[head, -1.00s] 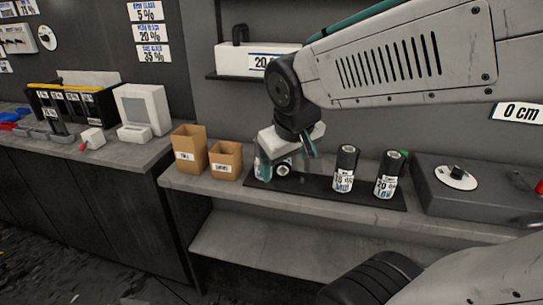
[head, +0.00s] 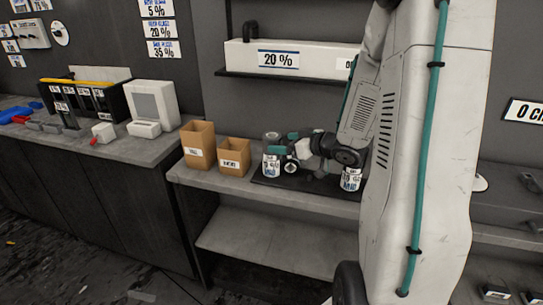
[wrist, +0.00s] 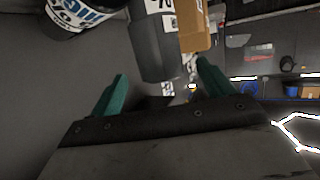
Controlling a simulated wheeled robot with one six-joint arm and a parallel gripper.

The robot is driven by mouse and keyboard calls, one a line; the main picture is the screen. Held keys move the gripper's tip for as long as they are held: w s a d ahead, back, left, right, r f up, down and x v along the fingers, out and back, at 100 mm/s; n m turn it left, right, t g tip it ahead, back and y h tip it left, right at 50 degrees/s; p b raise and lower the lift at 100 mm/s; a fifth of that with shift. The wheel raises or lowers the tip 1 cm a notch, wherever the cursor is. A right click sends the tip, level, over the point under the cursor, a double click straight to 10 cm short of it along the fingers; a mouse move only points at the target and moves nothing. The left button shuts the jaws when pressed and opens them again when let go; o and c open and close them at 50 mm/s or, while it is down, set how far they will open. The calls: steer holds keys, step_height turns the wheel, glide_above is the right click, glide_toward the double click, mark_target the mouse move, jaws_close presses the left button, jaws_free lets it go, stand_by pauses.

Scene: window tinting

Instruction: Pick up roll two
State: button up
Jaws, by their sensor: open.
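Dark film rolls with white labels stand on a black mat (head: 300,188). The left roll (head: 271,164) stands at the mat's left end. Another roll (head: 351,180) stands farther right, partly behind my arm. I cannot tell from the labels which is roll two. My gripper (head: 284,145), with teal fingers, is low at the left roll, pointing left, open. In the wrist view, a dark roll (wrist: 150,45) shows beyond and between the open fingertips (wrist: 161,67), with no visible grip. A second labelled roll (wrist: 75,18) is at the upper left, cut off by the frame.
Two cardboard boxes (head: 198,146) (head: 234,157) stand left of the mat; one shows behind the roll in the wrist view (wrist: 195,28). A lower shelf (head: 270,243) is clear. My arm hides the bench's right part.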

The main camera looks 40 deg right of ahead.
mark_target(268, 139)
steer(key=x, duration=0.7)
steer(key=shift+w+a+r, duration=0.15)
steer(key=shift+w+a, duration=0.05)
steer(key=shift+w, duration=0.1)
steer(key=shift+r, duration=0.1)
steer(key=c, duration=1.6)
